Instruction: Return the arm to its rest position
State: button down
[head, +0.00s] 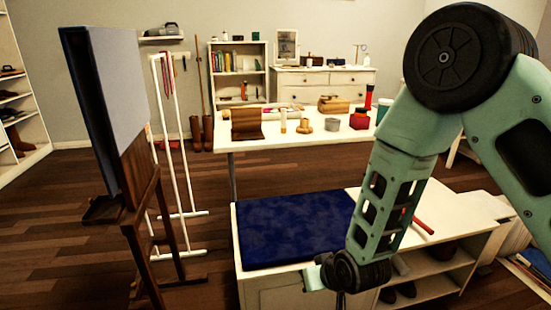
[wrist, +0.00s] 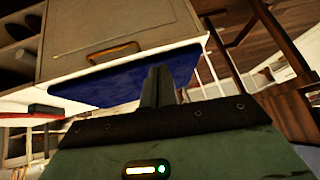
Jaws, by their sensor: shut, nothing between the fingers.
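My gripper (wrist: 157,72) shows in the wrist view with its two dark fingers together and nothing between them. In the head view my arm hangs down at the right, and its wrist is low in front of the white bench (head: 237,262). The gripper fingers are mostly cut off by the bottom edge there. A blue cushion (head: 290,230) lies on the bench, behind the wrist. In the wrist view the cushion (wrist: 110,84) shows beyond the fingers, apart from them as far as I can tell.
The bench has a drawer front with a handle (wrist: 113,52) close to the gripper, and open shelves with shoes (head: 405,289). A red stick (head: 424,225) lies on its top. A wooden easel (head: 140,215) with a panel (head: 118,85) stands left; floor between is clear. A white table (head: 260,142) stands behind.

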jog(key=s+a+r+n+g, duration=0.15)
jog(key=s+r+g, duration=0.25)
jog(key=s+r, duration=0.75)
jog(key=s+d+r+n+g+h, duration=0.1)
jog(key=s+d+r+n, duration=0.1)
jog(key=s+d+r, duration=0.3)
jog(key=s+d+r+n+g+h, duration=0.15)
jog(key=s+r, duration=0.25)
jog(key=s, duration=0.4)
notch_tip(320, 180, up, 17)
jog(key=p, duration=1.7)
jog(key=shift+s, duration=0.1)
